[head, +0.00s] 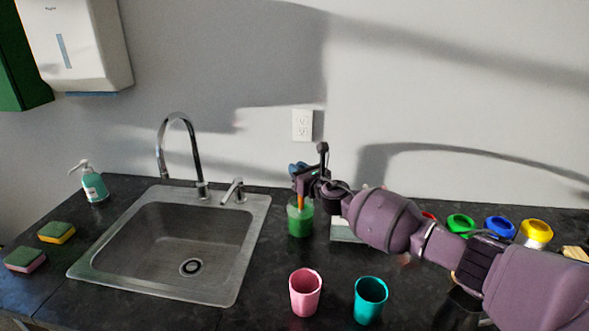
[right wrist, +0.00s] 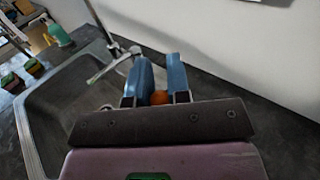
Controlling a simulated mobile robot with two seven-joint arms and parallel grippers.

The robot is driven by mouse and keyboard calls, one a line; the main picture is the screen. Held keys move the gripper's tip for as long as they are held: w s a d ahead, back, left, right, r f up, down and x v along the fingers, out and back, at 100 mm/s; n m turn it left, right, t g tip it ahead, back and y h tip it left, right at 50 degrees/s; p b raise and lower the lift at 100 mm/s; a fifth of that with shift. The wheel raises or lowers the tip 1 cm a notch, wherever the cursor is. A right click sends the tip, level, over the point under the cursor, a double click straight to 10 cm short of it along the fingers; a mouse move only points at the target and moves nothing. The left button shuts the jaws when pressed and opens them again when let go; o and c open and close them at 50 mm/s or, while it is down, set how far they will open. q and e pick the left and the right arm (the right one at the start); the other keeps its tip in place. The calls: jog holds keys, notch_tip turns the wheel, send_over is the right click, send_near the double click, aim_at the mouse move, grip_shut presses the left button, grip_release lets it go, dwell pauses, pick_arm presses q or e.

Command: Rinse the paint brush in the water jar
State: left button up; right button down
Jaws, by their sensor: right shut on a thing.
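The water jar (head: 299,221) stands on the dark counter just right of the sink and holds green liquid. My right gripper (head: 299,176) is above the jar, shut on the paint brush (head: 300,186), whose orange handle points down towards the jar's mouth. The brush's lower end is hidden at or inside the jar, so I cannot tell how deep it goes. In the right wrist view, the brush's orange end (right wrist: 160,97) shows between the blue fingers of the gripper (right wrist: 157,85). My left gripper is not in view.
The steel sink (head: 255,225) with its faucet (head: 180,140) is left of the jar. A pink cup (head: 305,292) and a teal cup (head: 369,299) stand in front. Green (head: 460,223), blue (head: 499,228) and yellow (head: 535,233) paint pots are at the right, behind my arm.

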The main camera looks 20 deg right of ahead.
pick_arm(q)
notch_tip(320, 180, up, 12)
jog(key=p, duration=1.1)
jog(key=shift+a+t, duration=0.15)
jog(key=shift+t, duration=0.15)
pick_arm(e)
notch_tip(320, 180, up, 14)
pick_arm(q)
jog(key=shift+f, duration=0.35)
pick_arm(e)
jog(key=shift+a, duration=0.1)
